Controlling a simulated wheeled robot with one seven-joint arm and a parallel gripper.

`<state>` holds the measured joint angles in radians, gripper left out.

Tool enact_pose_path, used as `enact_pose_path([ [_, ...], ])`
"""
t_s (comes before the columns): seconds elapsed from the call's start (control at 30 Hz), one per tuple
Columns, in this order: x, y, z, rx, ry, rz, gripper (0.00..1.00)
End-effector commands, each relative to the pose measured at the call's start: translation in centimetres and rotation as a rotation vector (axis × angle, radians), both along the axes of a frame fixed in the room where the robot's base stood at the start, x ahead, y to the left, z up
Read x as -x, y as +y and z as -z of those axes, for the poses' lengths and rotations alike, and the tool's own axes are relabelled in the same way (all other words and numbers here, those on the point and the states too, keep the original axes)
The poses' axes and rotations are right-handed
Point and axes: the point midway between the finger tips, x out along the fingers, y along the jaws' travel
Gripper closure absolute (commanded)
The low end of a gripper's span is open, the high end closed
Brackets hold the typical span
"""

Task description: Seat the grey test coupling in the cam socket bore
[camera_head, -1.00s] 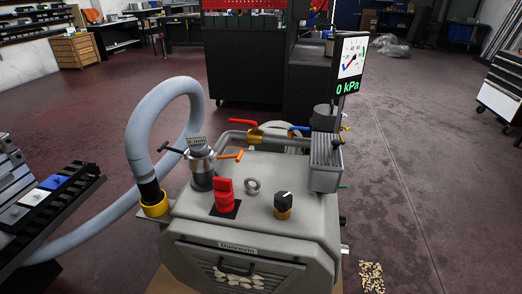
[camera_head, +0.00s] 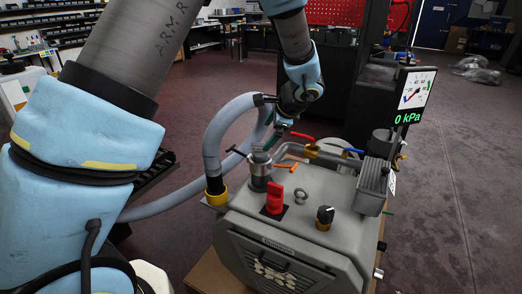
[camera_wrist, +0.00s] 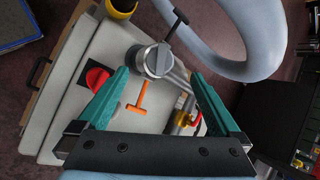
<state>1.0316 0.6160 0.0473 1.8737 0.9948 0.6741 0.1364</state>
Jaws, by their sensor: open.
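The cam socket (camera_head: 261,178) is a metal cylinder on top of the grey pump housing, with a black-handled lever out to the left and an orange lever to the right. The grey test coupling (camera_head: 260,154) stands up at the socket's mouth; I cannot tell how deep it sits in the bore. In the wrist view the grey round top of the coupling (camera_wrist: 158,59) shows beyond my fingertips. My gripper (camera_wrist: 160,74) is open and empty, with its teal fingers wide apart. In the head view my gripper (camera_head: 274,131) is just behind and above the socket, not visibly touching it.
A thick grey hose (camera_head: 213,135) loops beside the socket. A red switch (camera_head: 275,202), a metal ring (camera_head: 301,195) and a black knob (camera_head: 325,214) stand on the housing. Red-handled and blue-handled valves lie behind. The gauge (camera_head: 416,92) reads 0 kPa.

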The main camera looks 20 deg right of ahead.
Motion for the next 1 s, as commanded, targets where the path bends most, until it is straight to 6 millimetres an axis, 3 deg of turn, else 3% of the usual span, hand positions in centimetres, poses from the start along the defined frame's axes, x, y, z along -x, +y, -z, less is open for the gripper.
enact_pose_path([
  [0.1,-0.5,-0.7,0.9,-0.013,-0.011,0.026,0.0],
  [0.33,-2.5,-0.2,3.7,-0.012,-0.009,0.024,0.0],
  [1.0,-5.9,0.4,8.8,-0.007,-0.009,0.023,0.0],
])
